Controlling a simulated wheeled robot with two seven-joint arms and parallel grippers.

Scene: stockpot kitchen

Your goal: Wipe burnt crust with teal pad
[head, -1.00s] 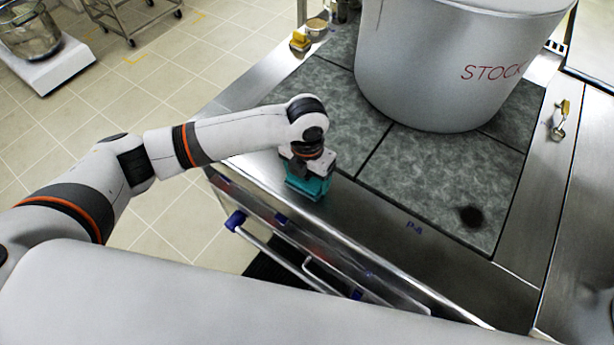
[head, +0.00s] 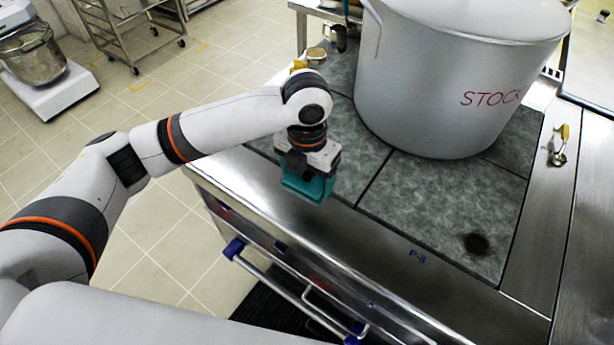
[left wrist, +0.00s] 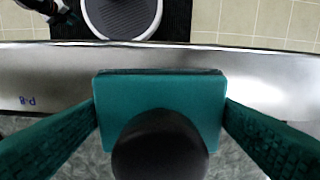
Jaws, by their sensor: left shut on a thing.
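My left gripper (head: 307,177) is shut on the teal pad (head: 306,187), over the steel front edge of the stove. In the left wrist view the teal pad (left wrist: 160,92) sits between the two fingers, with a dark round knob on top. I cannot tell whether the pad touches the steel. The burnt crust (head: 476,243) is a dark round spot on the grey stove top, near its front right corner, well to the right of the pad.
A large stockpot (head: 445,95) stands on the back of the grey stove top (head: 420,200). Blue-ended rails (head: 290,290) run along the stove front. A yellow-handled valve (head: 560,145) is at the right. The grey surface between pad and crust is clear.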

